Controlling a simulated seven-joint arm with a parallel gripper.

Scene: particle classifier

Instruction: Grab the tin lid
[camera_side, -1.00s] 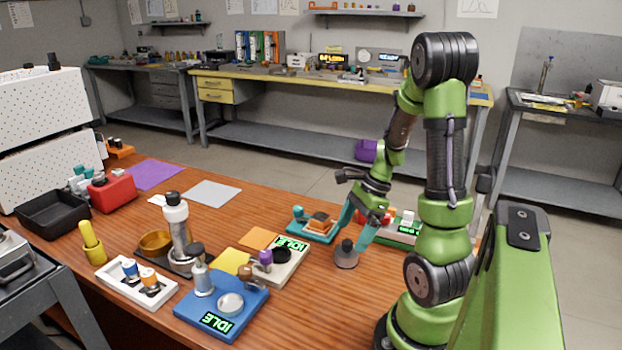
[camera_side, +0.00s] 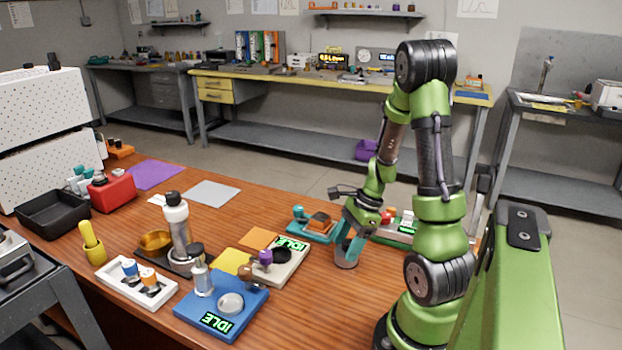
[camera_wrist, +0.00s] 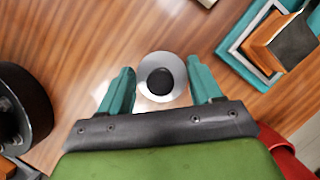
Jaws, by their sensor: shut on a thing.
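The tin lid (camera_wrist: 150,92) is a round silvery disc with a dark knob (camera_wrist: 161,82), between my two teal fingertips in the wrist view. My gripper (camera_wrist: 161,72) points down with one finger on each side of the lid, shut on it. In the side view, my gripper (camera_side: 349,246) is down at the small grey tin (camera_side: 345,262) on the wooden table. The fingers hide most of the lid there. I cannot tell whether the lid is apart from the tin.
A teal device with an orange block (camera_side: 318,222) stands close behind-left of the tin. A white device with a green display (camera_side: 283,262) and a blue device (camera_side: 222,308) stand to the left. Table in front of the tin is clear.

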